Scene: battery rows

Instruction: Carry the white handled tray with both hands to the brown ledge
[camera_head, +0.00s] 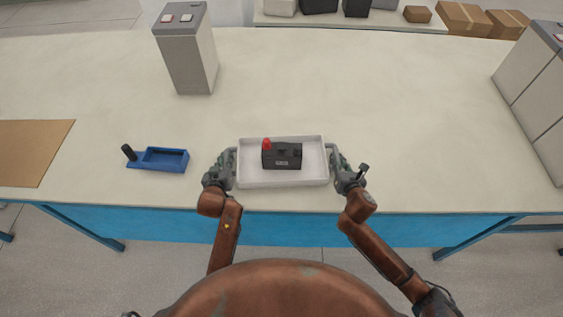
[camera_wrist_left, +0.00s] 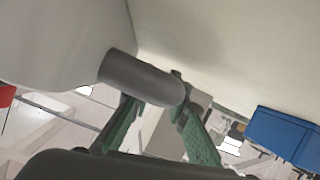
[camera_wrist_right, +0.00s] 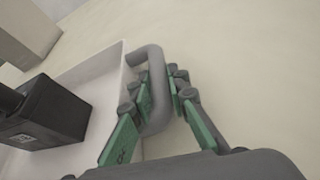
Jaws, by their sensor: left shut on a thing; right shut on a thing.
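The white tray (camera_head: 244,179) is near the front edge of the table, between my two grippers. It holds a black battery-like block with a red cap (camera_head: 287,158). My left gripper (camera_head: 231,163) is at the tray's left end, shut on a grey handle (camera_wrist_left: 145,80). My right gripper (camera_head: 336,160) is at the right end, shut on the other grey handle (camera_wrist_right: 157,85). Whether the tray touches the table cannot be told. A flat brown surface (camera_head: 32,150), which looks like the brown ledge, lies at the far left of the table.
A blue holder with a black upright knob (camera_head: 165,159) stands between the tray and the brown surface. A grey box-shaped unit (camera_head: 187,55) stands behind it. Grey cabinets (camera_head: 540,90) stand at the right. The table's middle (camera_head: 350,85) is clear.

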